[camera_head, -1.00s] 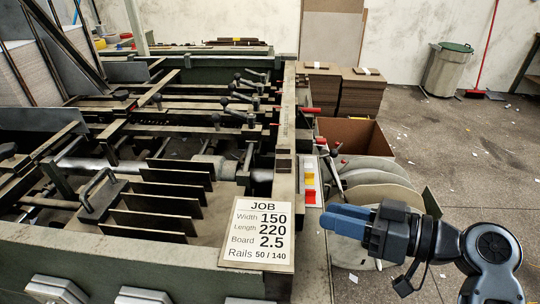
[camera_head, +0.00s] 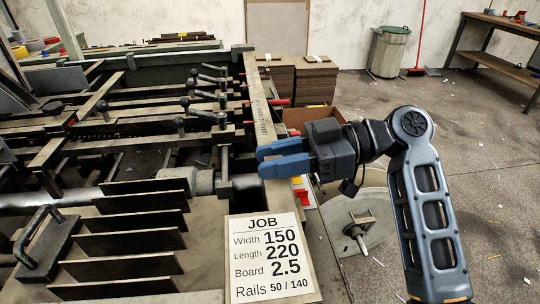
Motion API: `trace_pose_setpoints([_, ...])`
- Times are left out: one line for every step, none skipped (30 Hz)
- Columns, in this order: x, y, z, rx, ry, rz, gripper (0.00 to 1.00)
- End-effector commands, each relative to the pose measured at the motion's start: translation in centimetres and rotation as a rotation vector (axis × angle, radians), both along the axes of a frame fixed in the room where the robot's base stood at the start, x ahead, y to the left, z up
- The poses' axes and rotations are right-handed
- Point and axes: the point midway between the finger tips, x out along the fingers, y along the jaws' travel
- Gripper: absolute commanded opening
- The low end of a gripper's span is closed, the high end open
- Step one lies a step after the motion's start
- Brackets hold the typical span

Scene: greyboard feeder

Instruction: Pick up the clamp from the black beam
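Several dark clamps with lever handles and ball knobs, such as one clamp (camera_head: 207,95), sit along the dark cross beams (camera_head: 150,107) of the feeder; I cannot tell which one is meant. My gripper (camera_head: 259,161) has blue fingers pointing left. It hovers over or beside the feeder's right side rail, nearer to me than the clamps and apart from them. Nothing shows between the fingers. They overlap from this angle, so their opening is unclear. My gripper hides part of the side rail.
A job card (camera_head: 266,258) lies at the front right corner of the feeder. Several upright dark plates (camera_head: 130,222) and a black block with a handle (camera_head: 42,246) are at the left. A round grey disc (camera_head: 365,215) stands right of the rail. Open floor lies at right.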

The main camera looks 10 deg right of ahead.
Motion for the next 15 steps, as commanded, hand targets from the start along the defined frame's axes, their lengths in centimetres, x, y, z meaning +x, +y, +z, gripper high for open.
trace_pose_setpoints([0.0, 0.8, 0.0, 0.0, 0.001, 0.002, 0.3])
trace_pose_setpoints([0.0, 1.2, 0.0, 0.0, 0.001, 0.002, 0.3])
trace_pose_setpoints([0.0, 1.6, -0.1, 0.001, 0.001, 0.002, 0.3])
trace_pose_setpoints([0.0, 1.9, -0.2, 0.001, 0.001, 0.001, 0.3])
trace_pose_setpoints([0.0, 2.1, -0.2, 0.001, 0.001, 0.001, 0.3])
trace_pose_setpoints([0.0, 2.3, -0.3, 0.0, 0.001, 0.0, 0.3])
trace_pose_setpoints([0.0, 2.4, -0.3, 0.0, 0.001, 0.0, 0.3])
trace_pose_setpoints([0.0, 2.4, -0.4, 0.0, 0.001, -0.001, 0.3])
trace_pose_setpoints([0.0, 2.4, -0.4, 0.0, 0.001, -0.001, 0.3])
trace_pose_setpoints([0.0, 2.4, -0.4, 0.0, 0.001, -0.001, 0.3])
trace_pose_setpoints([0.0, 2.4, -0.4, 0.0, 0.001, -0.001, 0.3])
trace_pose_setpoints([0.0, 2.4, -0.4, 0.0, 0.001, -0.001, 0.3])
trace_pose_setpoints([0.0, 2.4, -0.4, 0.0, 0.001, -0.001, 0.3])
trace_pose_setpoints([0.0, 2.4, -0.4, 0.0, 0.001, -0.001, 0.29])
trace_pose_setpoints([0.0, 2.4, -0.4, 0.0, 0.001, -0.001, 0.25])
